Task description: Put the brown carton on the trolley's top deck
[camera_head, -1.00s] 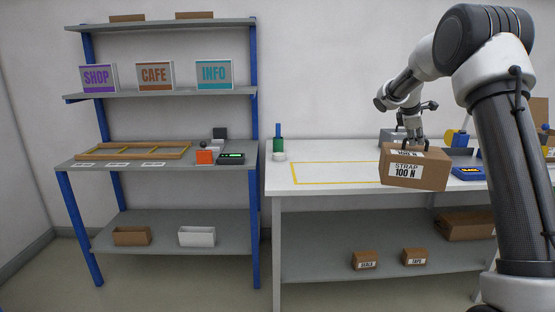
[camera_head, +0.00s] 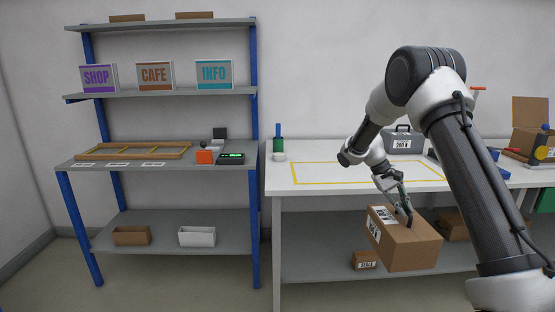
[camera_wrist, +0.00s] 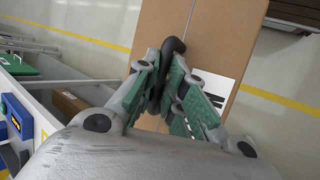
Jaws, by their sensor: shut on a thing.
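The brown carton (camera_head: 414,247) hangs from my gripper (camera_head: 403,210) in front of the white workbench, its top a little below the bench top. It is turned and slightly tilted, with white labels on its left side and top. In the wrist view my gripper (camera_wrist: 172,88) is shut on a dark curved handle on the carton's top (camera_wrist: 205,30). Part of a white label shows beside the fingers. I cannot make out the trolley for certain in any view.
The workbench (camera_head: 310,152) has a yellow-outlined area, clear inside. A grey case (camera_head: 402,140) stands behind my arm. A small carton (camera_head: 365,261) sits on the lower shelf. A blue-posted rack (camera_head: 160,160) stands left. The wrist view shows open floor (camera_wrist: 280,75) with yellow lines.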

